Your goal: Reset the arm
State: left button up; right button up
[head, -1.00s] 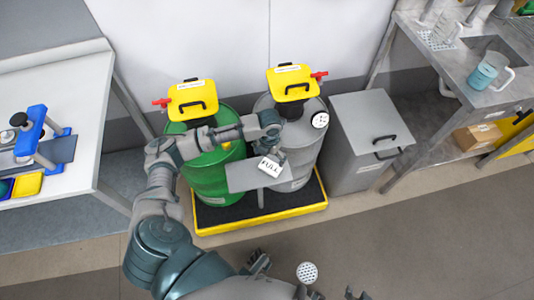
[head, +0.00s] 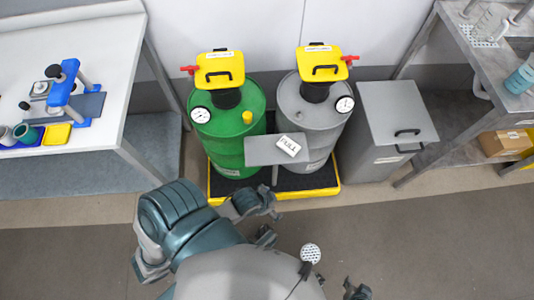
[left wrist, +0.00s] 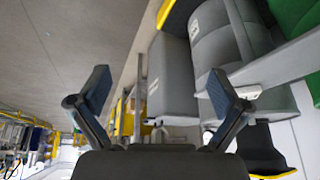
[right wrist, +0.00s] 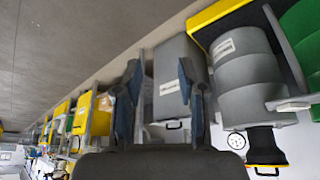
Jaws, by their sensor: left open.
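My left arm (head: 180,212) is folded low in the head view. My left gripper (head: 274,203) is in front of the yellow-edged drum tray (head: 218,196), apart from it. In the left wrist view its two fingers (left wrist: 160,92) are wide apart with nothing between them. My right gripper (right wrist: 159,88) has its fingers apart and empty in the right wrist view. In the head view only dark parts near the bottom edge show on that side. A green drum (head: 232,150) and a grey drum (head: 318,125) stand upright on the tray.
A grey plate with a white label (head: 262,151) stands before the drums. A grey lidded bin (head: 395,115) is right of them. A white table (head: 85,50) is at left, a grey bench (head: 455,45) at right. The floor in front is clear.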

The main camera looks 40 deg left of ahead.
pick_arm(q)
jog(key=shift+s+a+n+y, duration=0.3)
jog(key=shift+s+a+n, duration=0.4)
jog(key=shift+a+n, duration=0.25)
jog(key=shift+d, duration=0.15)
